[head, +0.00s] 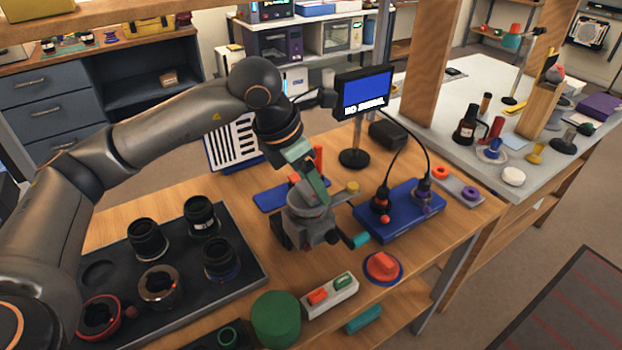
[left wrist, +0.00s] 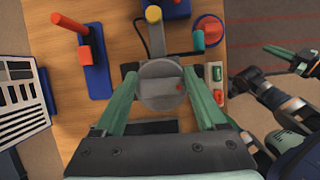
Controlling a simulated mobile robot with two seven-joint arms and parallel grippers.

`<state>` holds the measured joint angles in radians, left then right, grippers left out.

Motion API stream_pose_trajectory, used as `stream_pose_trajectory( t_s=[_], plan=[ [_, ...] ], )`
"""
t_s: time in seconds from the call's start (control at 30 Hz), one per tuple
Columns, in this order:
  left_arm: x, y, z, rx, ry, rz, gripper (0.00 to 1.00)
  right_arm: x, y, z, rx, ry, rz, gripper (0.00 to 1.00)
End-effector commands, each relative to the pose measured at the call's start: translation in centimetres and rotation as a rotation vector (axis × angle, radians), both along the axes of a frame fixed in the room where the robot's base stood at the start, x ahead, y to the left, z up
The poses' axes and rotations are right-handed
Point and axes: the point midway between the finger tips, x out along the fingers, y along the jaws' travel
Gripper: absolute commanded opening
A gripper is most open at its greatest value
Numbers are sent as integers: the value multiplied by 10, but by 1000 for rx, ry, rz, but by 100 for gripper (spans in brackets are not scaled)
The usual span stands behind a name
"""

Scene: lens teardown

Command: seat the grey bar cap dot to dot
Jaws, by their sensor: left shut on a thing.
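My left gripper (head: 308,190) is over the dark grey vise-like fixture (head: 290,232), with its green fingers pointing down. In the left wrist view its fingers (left wrist: 163,82) stand on either side of a round grey cap (left wrist: 158,92), shut on it. A small red dot shows toward the cap's right side; a matching dot cannot be made out. The cap is at the fixture's top; whether it touches what lies beneath is hidden. In the left wrist view, my right gripper (left wrist: 280,62) is off to the right, away from the fixture; its opening is unclear.
A yellow-tipped arm (head: 352,187) and a teal handle (head: 360,240) stick out beside the fixture. A blue box with cables (head: 405,212), a red button (head: 382,264) and a switch block (head: 330,295) are close. A black lens tray (head: 240,278) lies left.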

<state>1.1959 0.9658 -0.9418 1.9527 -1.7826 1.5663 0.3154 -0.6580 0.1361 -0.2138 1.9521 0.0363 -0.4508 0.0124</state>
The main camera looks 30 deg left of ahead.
Motion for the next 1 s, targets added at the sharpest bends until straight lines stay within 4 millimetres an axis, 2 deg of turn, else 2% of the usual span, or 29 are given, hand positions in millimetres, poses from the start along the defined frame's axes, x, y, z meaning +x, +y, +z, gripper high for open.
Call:
stream_pose_trajectory(
  t_s=[1.0],
  plan=[
    [0,0,-7,0,0,0,2,1,0,-8,0,-2,0,0]
  ],
)
